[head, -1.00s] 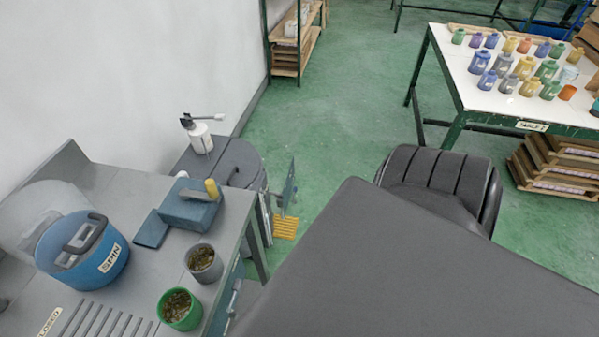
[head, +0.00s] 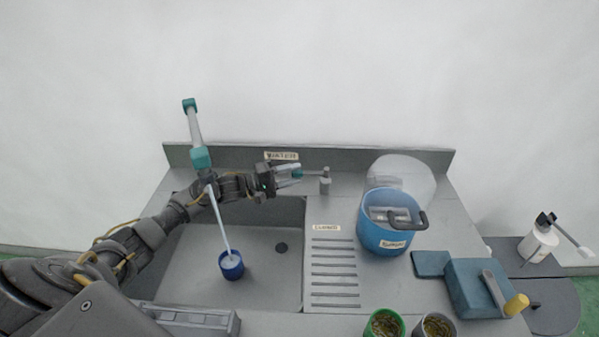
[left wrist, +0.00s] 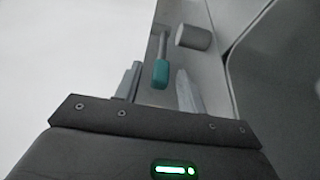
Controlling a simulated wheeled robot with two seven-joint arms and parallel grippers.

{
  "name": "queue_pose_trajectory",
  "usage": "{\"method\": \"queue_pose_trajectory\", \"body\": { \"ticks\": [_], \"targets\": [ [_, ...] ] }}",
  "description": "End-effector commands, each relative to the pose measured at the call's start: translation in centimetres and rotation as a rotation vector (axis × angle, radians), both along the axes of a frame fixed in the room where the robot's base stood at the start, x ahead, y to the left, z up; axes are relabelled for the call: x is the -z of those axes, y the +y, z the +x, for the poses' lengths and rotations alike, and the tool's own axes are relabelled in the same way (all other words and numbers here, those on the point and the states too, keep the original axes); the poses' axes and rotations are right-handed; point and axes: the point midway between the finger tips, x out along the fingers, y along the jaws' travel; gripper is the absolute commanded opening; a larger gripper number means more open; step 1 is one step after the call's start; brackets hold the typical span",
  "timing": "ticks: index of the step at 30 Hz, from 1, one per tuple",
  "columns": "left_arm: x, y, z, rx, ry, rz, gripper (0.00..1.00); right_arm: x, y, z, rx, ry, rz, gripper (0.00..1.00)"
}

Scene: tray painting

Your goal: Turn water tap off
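The tap's spout (head: 200,157) has teal ends and stands at the back of the sink. A pale stream of water (head: 219,220) runs from it into a blue cup (head: 231,268) in the basin. The tap lever (head: 325,182) is a grey post with a short arm ending in a teal tip; the teal tip also shows in the left wrist view (left wrist: 160,74). My left gripper (head: 298,176) is open, its two fingers on either side of the teal tip. I cannot tell whether they touch it. My right gripper is not in view.
The grey sink basin (head: 275,215) lies under my left arm. A ribbed draining area (head: 335,270), a blue tub (head: 380,235) with a clear lid (head: 400,172) behind it, a blue box (head: 470,285) and two small pots stand to the right. A white wall rises behind.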

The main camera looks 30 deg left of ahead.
Motion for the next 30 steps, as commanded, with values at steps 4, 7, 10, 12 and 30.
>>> {"method": "queue_pose_trajectory", "body": {
  "ticks": [4,7,10,12,30],
  "targets": [
    [-0.1,-1.0,1.2,-0.001,0.001,-0.001,0.40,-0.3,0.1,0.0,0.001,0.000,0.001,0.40],
    [0.0,-1.3,1.5,0.000,0.001,0.001,0.40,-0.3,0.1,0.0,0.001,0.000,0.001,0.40],
    [0.1,-1.4,1.6,0.000,0.001,0.001,0.40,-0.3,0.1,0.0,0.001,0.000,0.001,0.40],
    [0.1,-1.4,1.6,0.000,0.001,0.001,0.40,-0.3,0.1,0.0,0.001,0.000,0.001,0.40],
    [0.1,-1.4,1.5,0.000,0.001,0.001,0.00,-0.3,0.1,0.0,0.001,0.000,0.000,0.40]
  ]
}}
